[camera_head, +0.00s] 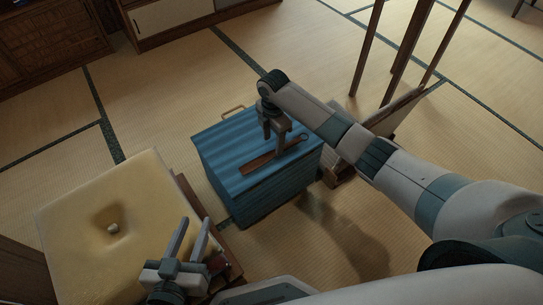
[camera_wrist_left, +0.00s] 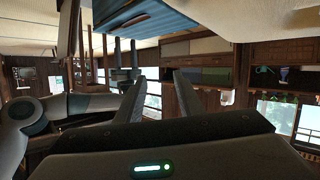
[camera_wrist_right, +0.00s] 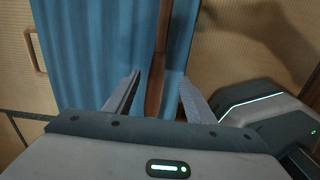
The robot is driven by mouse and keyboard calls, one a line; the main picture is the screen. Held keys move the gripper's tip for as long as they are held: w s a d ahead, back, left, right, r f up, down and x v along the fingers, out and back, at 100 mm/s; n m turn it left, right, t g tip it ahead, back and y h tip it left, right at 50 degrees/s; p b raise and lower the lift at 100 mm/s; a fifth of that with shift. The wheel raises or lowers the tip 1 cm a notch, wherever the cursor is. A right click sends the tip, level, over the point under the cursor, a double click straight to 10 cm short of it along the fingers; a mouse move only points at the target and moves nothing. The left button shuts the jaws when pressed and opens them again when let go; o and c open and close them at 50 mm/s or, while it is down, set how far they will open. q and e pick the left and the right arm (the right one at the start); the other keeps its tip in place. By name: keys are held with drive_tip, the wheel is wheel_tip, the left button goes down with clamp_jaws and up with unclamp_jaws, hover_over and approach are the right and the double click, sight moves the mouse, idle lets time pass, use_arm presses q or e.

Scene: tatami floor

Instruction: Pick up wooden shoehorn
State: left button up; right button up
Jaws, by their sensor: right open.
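The wooden shoehorn (camera_head: 258,163) is a long, thin brown strip lying on top of the blue box (camera_head: 228,150), with a ring-like end at its right. My right gripper (camera_head: 274,143) points down over the shoehorn's middle. In the right wrist view, the shoehorn (camera_wrist_right: 161,60) runs between the open fingers of the right gripper (camera_wrist_right: 158,88), with gaps visible on both sides. I cannot tell how far the fingertips are above the lid. My left gripper (camera_head: 195,221) is open and empty, beside the yellow cushion; its fingers also show in the left wrist view (camera_wrist_left: 156,82).
The blue box has a handle (camera_head: 233,112) on its far side. Thin wooden legs (camera_head: 405,50) stand behind my right arm. Tatami floor is clear behind the box.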

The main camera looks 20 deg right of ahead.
sight(272, 154)
use_arm(q)
drive_tip(key=shift+w+d+r, duration=0.1)
drive_tip(key=shift+r, duration=0.2)
use_arm(e)
drive_tip(key=shift+f, duration=0.35)
drive_tip(key=shift+a+f, duration=0.1)
drive_tip(key=shift+f, duration=0.25)
wheel_tip(272, 154, down, 4)
drive_tip(key=shift+w+a+r+b, duration=0.1)
drive_tip(key=shift+w+a+b, duration=0.05)
drive_tip(key=shift+b, duration=0.7)
drive_tip(key=shift+f, duration=0.35)
use_arm(q)
wheel_tip(272, 154, up, 6)
drive_tip(key=d+t+h, duration=0.1)
drive_tip(key=t, duration=0.3)
drive_tip(key=shift+w+d+r, duration=0.15)
drive_tip(key=shift+d, duration=0.05)
use_arm(e)
drive_tip(key=c, duration=1.1)
